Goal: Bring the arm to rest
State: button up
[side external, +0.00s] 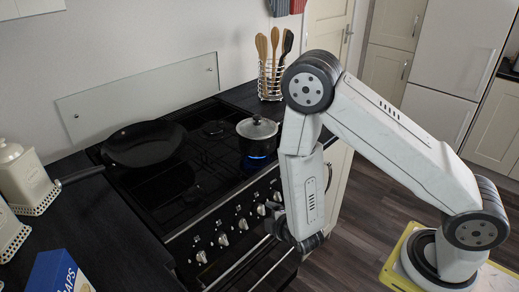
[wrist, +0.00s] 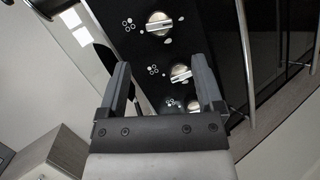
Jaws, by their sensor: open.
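My gripper (wrist: 162,72) is open in the wrist view, with its two dark fingers apart and nothing held between them. Behind the fingers the cooker's control panel (wrist: 132,40) shows, with silver knobs. In the side external view my arm arches up from its base at the lower right, and its last links hang down in front of the cooker (side external: 205,225). The gripper end is low near the oven front there, and its fingers are hard to make out.
A lidded pot (side external: 257,128) stands over a blue flame (side external: 257,157) close to my arm. A black pan (side external: 143,143) sits at the back left of the hob. A utensil holder (side external: 270,82) stands behind. White canisters (side external: 22,178) and a blue box (side external: 57,272) are at left.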

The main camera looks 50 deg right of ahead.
jog(key=s+d+r+m+g+y, duration=0.1)
jog(key=s+r+m+g+y, duration=0.1)
jog(key=s+r+m+g, duration=0.2)
jog(key=s+d+r+m+g+y, duration=0.1)
jog(key=s+r+m+g, duration=0.3)
jog(key=r+m, duration=0.4)
jog(key=shift+s+d+r+y, duration=0.3)
jog(key=shift+s+r+y, duration=0.4)
jog(key=shift+r, duration=0.65)
